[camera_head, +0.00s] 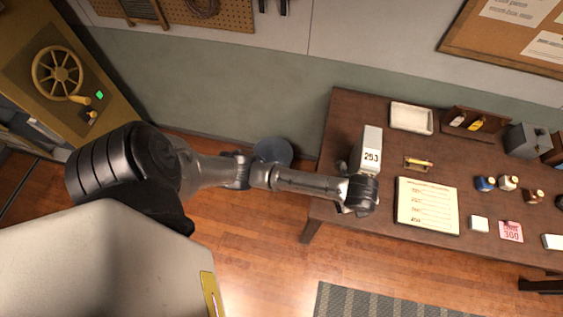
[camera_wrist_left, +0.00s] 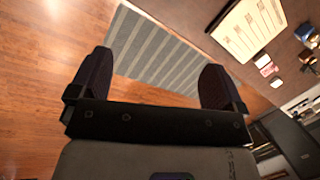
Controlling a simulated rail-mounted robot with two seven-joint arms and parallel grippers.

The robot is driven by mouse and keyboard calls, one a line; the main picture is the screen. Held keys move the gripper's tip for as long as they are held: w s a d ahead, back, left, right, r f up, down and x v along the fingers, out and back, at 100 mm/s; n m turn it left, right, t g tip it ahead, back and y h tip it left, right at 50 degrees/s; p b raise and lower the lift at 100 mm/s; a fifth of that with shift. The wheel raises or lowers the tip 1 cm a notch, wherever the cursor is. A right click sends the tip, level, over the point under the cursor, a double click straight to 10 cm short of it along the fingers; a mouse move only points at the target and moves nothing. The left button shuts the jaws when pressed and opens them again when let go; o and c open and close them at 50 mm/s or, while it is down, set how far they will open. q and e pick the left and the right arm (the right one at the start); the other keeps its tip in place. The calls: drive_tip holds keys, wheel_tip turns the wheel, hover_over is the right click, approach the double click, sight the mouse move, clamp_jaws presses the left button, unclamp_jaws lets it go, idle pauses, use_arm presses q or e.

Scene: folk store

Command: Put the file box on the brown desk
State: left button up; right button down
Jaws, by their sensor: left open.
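A narrow pale grey file box (camera_head: 372,143), marked 253, stands on the left end of the brown desk (camera_head: 345,115). My left arm reaches in from the left, and my left gripper (camera_head: 356,202) is at the desk's left edge, just in front of the box in the picture. In the left wrist view my left gripper (camera_wrist_left: 155,68) is open, with its two dark fingers wide apart and nothing between them. The file box is not seen in that view. My right gripper is not in view.
A clipboard with a paper list (camera_head: 427,205), a white tray (camera_head: 411,117), small bottles (camera_head: 485,183) and a pink card (camera_head: 511,231) occupy the desk. A striped rug (camera_head: 375,303) lies in front. A yellow cabinet with a handwheel (camera_head: 58,73) stands at left.

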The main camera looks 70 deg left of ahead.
use_arm(q)
drive_tip(key=s+a+n, duration=0.1)
drive_tip(key=s+n, duration=0.7)
drive_tip(key=s, duration=0.3)
drive_tip(key=s+a+r+n+h, duration=0.1)
drive_tip(key=s+n, duration=0.8)
drive_tip(key=s, duration=0.2)
drive_tip(key=shift+s+a+r+t, duration=0.25)
drive_tip(key=shift+s+a+t, duration=0.1)
drive_tip(key=shift+s+t, duration=0.05)
